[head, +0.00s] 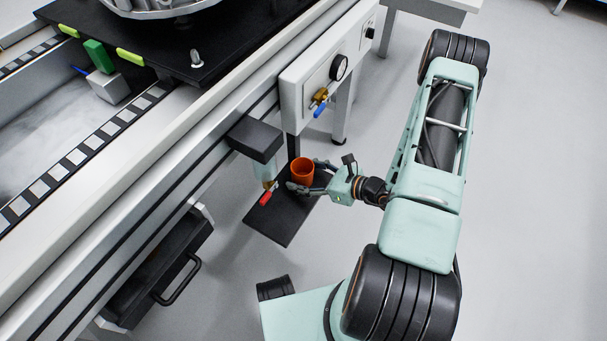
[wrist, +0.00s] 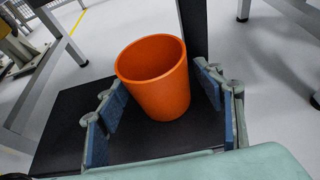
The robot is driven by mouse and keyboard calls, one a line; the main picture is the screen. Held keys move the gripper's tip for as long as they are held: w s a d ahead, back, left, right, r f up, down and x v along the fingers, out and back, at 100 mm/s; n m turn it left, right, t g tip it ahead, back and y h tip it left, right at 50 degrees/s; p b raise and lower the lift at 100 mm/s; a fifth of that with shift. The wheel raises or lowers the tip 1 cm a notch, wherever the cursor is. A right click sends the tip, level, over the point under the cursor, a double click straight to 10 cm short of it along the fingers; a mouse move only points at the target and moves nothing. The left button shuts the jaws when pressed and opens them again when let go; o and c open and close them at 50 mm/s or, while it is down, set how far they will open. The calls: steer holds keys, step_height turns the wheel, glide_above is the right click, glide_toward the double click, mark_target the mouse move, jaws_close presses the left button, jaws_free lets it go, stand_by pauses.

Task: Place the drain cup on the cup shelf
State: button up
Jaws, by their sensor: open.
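The drain cup (head: 302,171) is orange and stands upright on a flat black shelf (head: 283,224) beside the machine. It looks empty in the wrist view (wrist: 156,78), where its base rests on the black shelf (wrist: 72,135). My gripper (head: 308,176) is open, with one finger on either side of the cup. Whether either pad touches is unclear.
A clear container with a red-handled valve (head: 265,197) hangs beside the cup under a black block (head: 255,138). A white control box (head: 328,70) with a knob and blue-handled valve is above. A black drawer (head: 160,268) is at lower left. Floor is clear at right.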

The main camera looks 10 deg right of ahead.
steer(key=p+v, duration=0.2)
steer(key=v, duration=1)
steer(key=shift+r, duration=0.15)
